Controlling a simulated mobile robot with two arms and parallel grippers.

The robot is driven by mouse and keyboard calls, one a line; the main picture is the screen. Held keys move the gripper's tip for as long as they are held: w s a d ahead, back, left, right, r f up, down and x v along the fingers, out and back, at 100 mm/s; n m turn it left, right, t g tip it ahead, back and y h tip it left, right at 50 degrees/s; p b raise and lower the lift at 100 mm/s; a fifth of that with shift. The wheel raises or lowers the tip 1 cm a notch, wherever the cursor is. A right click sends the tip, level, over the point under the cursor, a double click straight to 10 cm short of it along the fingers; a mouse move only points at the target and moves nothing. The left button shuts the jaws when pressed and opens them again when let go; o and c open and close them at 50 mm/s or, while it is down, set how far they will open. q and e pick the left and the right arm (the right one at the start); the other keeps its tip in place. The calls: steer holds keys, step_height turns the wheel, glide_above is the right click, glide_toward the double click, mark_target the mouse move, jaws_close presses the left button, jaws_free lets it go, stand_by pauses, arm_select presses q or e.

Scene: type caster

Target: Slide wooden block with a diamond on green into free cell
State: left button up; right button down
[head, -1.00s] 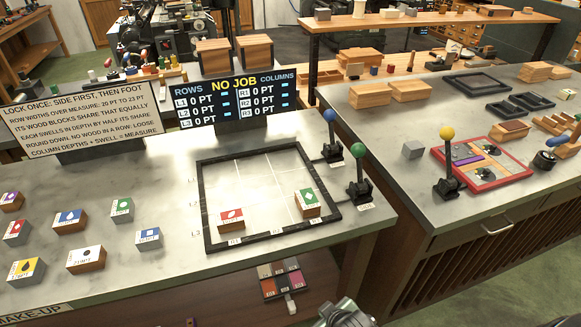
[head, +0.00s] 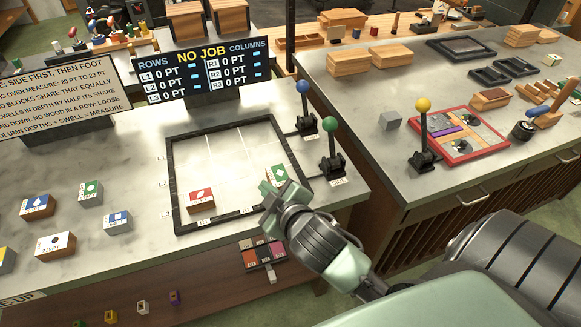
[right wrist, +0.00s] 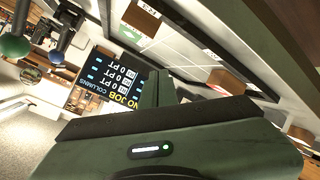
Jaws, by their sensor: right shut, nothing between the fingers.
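The wooden block with a white diamond on green (head: 277,173) sits inside the dark frame (head: 174,190), towards its lower right. It also shows in the right wrist view (right wrist: 140,18). My right gripper (head: 268,190) is shut and empty at the frame's lower right edge, just in front of this block and partly covering it. I cannot tell whether it touches the block. The frame's pale floor is divided by thin lines into cells; its upper and middle cells are bare. My left gripper is not in view.
A red-topped wooden block (head: 200,200) sits in the frame's lower left. Levers with a blue knob (head: 303,88) and a green knob (head: 330,125) stand at its right. Several loose blocks lie left of the frame. A display (head: 205,72) stands behind.

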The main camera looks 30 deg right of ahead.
steer(key=w+a+r+n+t+y, duration=0.45)
steer(key=r+n, duration=0.25)
steer(key=r, duration=0.2)
steer(key=w+a+r+n+t+y, duration=0.3)
steer(key=a+r+n+y, duration=0.15)
steer(key=r+n, duration=0.35)
steer(key=s+a+r+n+g+y, duration=0.3)
steer(key=a+n+g+y, duration=0.75)
steer(key=n, duration=0.65)
steer(key=n+g+h, duration=1)
steer(key=n+h, duration=0.3)
steer(key=h, duration=0.5)
glide_toward(278, 179)
steer(key=d, duration=0.5)
step_height(278, 179, down, 8)
steer(key=p, duration=0.3)
steer(key=shift+a, duration=0.2)
steer(key=shift+w+f, duration=0.1)
steer(key=shift+f, duration=0.45)
